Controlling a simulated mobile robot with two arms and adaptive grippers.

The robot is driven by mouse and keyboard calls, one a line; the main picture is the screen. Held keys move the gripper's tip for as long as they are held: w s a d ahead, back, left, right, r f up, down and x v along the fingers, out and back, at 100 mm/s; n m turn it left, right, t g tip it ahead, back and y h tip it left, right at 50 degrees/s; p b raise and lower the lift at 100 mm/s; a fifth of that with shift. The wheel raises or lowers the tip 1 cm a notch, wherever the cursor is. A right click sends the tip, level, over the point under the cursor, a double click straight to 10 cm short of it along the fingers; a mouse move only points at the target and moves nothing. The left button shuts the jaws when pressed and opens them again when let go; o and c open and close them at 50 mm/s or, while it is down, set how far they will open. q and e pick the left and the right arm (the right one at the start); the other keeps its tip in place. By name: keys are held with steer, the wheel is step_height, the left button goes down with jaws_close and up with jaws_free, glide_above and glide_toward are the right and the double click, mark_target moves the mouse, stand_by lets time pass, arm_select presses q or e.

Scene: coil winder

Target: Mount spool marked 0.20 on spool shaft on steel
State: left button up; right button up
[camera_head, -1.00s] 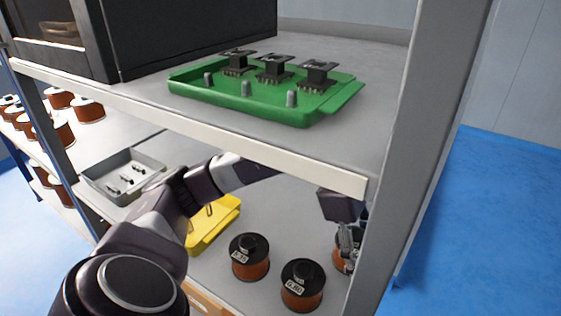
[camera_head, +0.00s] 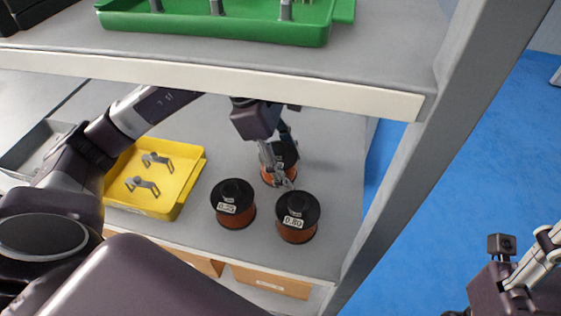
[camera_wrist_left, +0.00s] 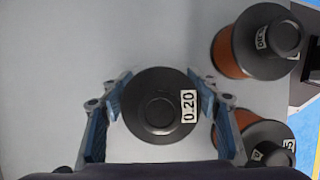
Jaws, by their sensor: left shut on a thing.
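The spool marked 0.20 (camera_wrist_left: 152,118), with a black top and a white label, is between the fingers of my left gripper (camera_wrist_left: 160,108). In the head view my left gripper (camera_head: 277,172) is shut on this copper-coloured spool (camera_head: 270,181), behind two other spools on the lower shelf. The gripper partly hides it there. I cannot tell whether the spool is clear of the shelf. My right gripper (camera_head: 524,262) is at the lower right, partly cut off; its opening is unclear. No spool shaft is in view.
Two more spools (camera_head: 233,205) (camera_head: 297,217) stand close in front of the held one. A yellow tray (camera_head: 190,178) with metal brackets and a grey tray (camera_head: 40,140) lie left. The upper shelf edge (camera_head: 250,88) passes above my left arm; a grey post (camera_head: 425,150) stands right.

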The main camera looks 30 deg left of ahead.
mark_target(274, 146)
arm_select(q)
steer(key=o, duration=1.8)
steer(key=shift+s+f, duration=0.1)
steer(key=shift+a+r, duration=0.15)
steer(key=shift+r, duration=0.2)
steer(key=shift+s+a+r+p, duration=0.1)
steer(key=shift+a+r+p, duration=0.2)
steer(key=shift+a+r, duration=0.25)
steer(key=shift+s+a+r+p, duration=0.1)
steer(key=shift+a+r+p, duration=0.2)
steer(key=shift+r, duration=0.3)
steer(key=s+a, duration=0.1)
steer(key=a, duration=0.2)
steer(key=s+a, duration=0.1)
steer(key=a, duration=0.3)
steer(key=s+a, duration=0.1)
steer(key=a, duration=0.2)
steer(key=shift+a+f+p, duration=0.1)
steer(key=shift+a+p, duration=0.25)
steer(key=shift+a, duration=0.05)
